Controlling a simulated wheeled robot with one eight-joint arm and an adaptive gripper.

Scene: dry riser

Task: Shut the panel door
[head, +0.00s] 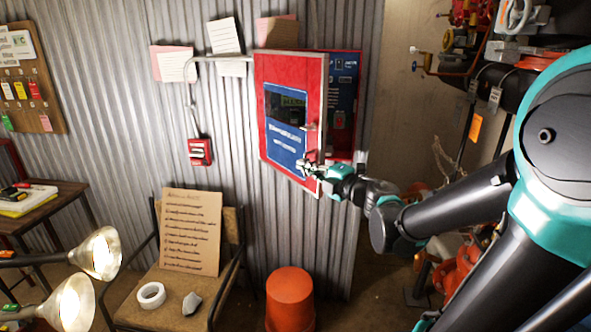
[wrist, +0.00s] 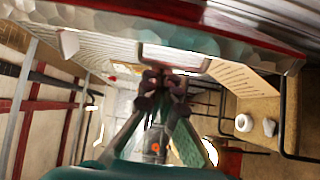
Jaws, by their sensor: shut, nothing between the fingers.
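The red panel door (head: 274,82), with a dark window and a blue label, stands ajar in front of the blue and red panel box (head: 343,90) on the corrugated wall. A small handle shows near the door's right edge. My gripper (head: 309,168) is at the door's lower right corner, its fingers shut and empty. In the wrist view the gripper (wrist: 165,80) is close to the door's edge (wrist: 190,22), which runs across the top. I cannot tell whether the fingertips touch the door.
A chair (head: 135,290) with a written board (head: 190,232), a tape roll (head: 151,295) and a grey lump stands below left. An orange bucket (head: 290,300) is on the floor below the door. Pipes and valves (head: 500,80) fill the right side. Two lamps (head: 102,254) are at lower left.

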